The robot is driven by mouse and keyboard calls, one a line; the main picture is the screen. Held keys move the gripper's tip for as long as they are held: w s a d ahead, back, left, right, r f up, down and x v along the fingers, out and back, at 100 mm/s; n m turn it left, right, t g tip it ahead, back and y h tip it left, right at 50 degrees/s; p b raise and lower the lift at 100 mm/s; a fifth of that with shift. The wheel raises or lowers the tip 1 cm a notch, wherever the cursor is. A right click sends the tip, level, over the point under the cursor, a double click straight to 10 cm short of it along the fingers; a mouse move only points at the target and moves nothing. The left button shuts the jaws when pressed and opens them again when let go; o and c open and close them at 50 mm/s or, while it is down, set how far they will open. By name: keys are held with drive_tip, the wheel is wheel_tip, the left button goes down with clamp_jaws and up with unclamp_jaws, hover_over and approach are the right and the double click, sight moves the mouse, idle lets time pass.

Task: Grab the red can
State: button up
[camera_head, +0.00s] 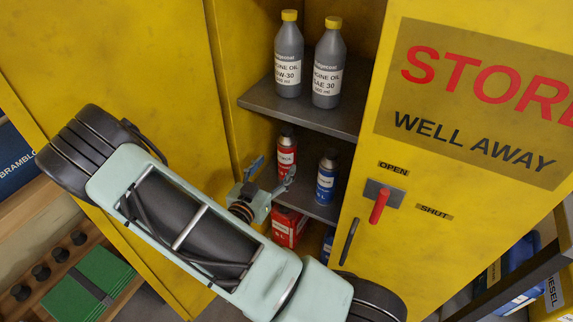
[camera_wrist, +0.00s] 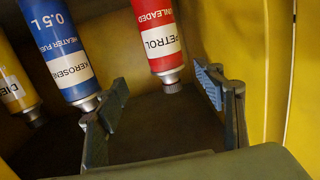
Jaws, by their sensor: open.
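The red can (camera_head: 286,155), with a white label and dark cap, stands on the middle shelf inside the yellow cabinet. In the wrist view the red can (camera_wrist: 158,35) appears upside down, reads PETROL, and lies ahead between the fingers. My gripper (camera_head: 274,169) is open and empty in front of the shelf, just short of the can. In the wrist view my gripper (camera_wrist: 163,83) has a finger to each side of the can's line, with no contact visible.
A blue kerosene can (camera_head: 326,178) stands beside the red can, near one finger in the wrist view. A yellow can (camera_wrist: 14,85) shows beyond it. Two grey oil bottles (camera_head: 289,60) stand on the shelf above. A red container (camera_head: 287,228) sits below. The cabinet door (camera_head: 425,235) is at right.

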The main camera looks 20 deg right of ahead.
sight(284, 152)
drive_tip(key=shift+n+t, duration=0.3)
drive_tip(key=shift+t, duration=0.5)
drive_tip(key=x, duration=0.1)
drive_tip(key=b+x, duration=0.1)
drive_tip(key=x, duration=0.3)
drive_tip(key=shift+w+a+f, duration=0.15)
drive_tip(key=shift+w+f, duration=0.1)
drive_tip(key=shift+w, duration=0.25)
drive_tip(key=x, duration=0.1)
drive_tip(key=b+x, duration=0.1)
drive_tip(key=x, duration=0.2)
drive_tip(key=shift+d+f+b, duration=0.15)
drive_tip(key=shift+d+b, duration=0.15)
drive_tip(key=shift+d, duration=0.25)
drive_tip(key=shift+w+d, duration=0.25)
clamp_jaws()
